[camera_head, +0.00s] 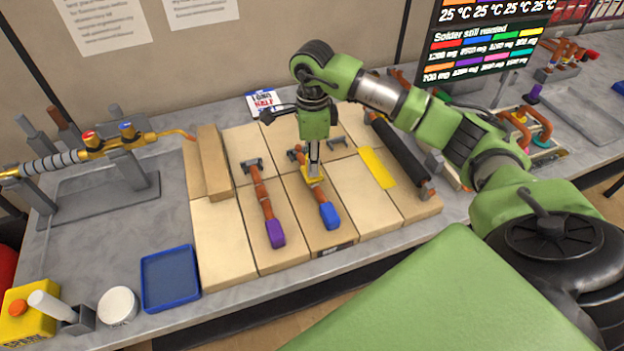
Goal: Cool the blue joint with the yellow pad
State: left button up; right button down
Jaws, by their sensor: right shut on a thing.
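The blue joint is a copper pipe piece with a blue end (329,216), lying on the tan tiled board right of centre. My right gripper (314,168) points down over the upper part of this pipe. It is shut on a small yellow piece (309,184), seemingly the yellow pad, at the pipe. I cannot tell whether the piece presses on the copper or sits just above it. The fingers partly hide it. A flat yellow rectangle (377,168) also lies on the board to the right. My left gripper is out of view.
A purple-ended copper pipe (266,205) lies close by on the left. A dark roller (399,155) lies at the right of the board. A torch (110,148), blue tray (170,278) and white round tub (117,305) stand left. A screen (486,45) shows 25 °C readings.

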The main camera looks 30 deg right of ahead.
jog(key=shift+r+p, duration=2.55)
jog(key=shift+r, duration=2)
